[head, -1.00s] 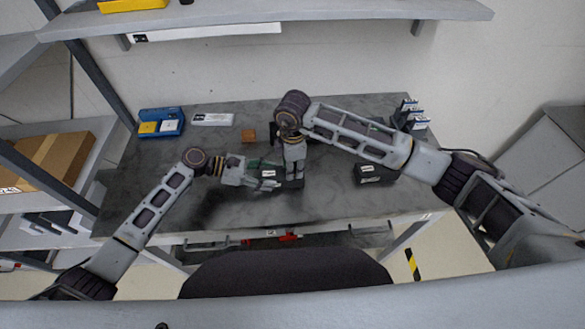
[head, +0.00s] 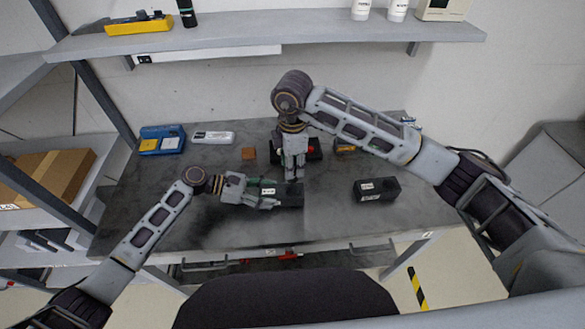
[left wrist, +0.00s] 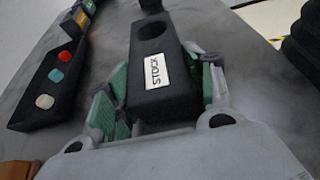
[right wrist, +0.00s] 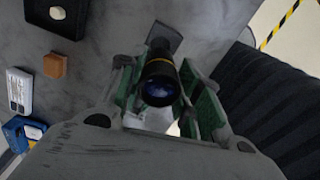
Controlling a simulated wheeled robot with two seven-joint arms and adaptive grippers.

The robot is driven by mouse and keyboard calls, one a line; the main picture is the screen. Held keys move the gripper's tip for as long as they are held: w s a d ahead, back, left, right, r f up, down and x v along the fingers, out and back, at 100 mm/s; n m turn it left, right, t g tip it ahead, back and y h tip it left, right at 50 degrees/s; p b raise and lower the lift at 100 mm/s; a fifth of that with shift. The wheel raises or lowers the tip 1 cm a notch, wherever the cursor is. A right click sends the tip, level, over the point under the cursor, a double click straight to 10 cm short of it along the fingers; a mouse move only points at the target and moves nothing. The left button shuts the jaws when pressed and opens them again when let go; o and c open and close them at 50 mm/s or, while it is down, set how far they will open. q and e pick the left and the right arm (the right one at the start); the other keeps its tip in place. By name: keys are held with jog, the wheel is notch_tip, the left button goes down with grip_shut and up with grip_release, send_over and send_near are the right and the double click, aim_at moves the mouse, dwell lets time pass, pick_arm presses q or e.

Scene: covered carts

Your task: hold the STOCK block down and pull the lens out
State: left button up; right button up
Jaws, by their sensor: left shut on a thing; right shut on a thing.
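The black STOCK block (left wrist: 160,95) lies on the grey bench, its white label and dark round hole in view in the left wrist view. It also shows in the head view (head: 291,199). My left gripper (head: 268,194) is shut across the block's near part, one finger on each side. My right gripper (head: 294,174) points down above and behind the block in the head view. In the right wrist view it is shut on the black lens (right wrist: 160,82), which has a gold ring and a bluish glass. The lens appears clear of the hole. Its lower end is hidden.
Another labelled black block (head: 376,190) stands to the right. A black tray with coloured round caps (left wrist: 50,88) lies behind the STOCK block. A brown cube (head: 249,154), a white case (head: 213,137) and a blue box (head: 162,132) are at the back left. The front left bench is clear.

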dwell(0.4)
pick_arm(q)
jog(key=o, duration=1.1)
jog(key=shift+a, duration=0.15)
jog(key=v, duration=1.1)
jog(key=shift+a+r, duration=0.1)
jog(key=shift+a, duration=0.25)
jog(key=shift+s, duration=0.1)
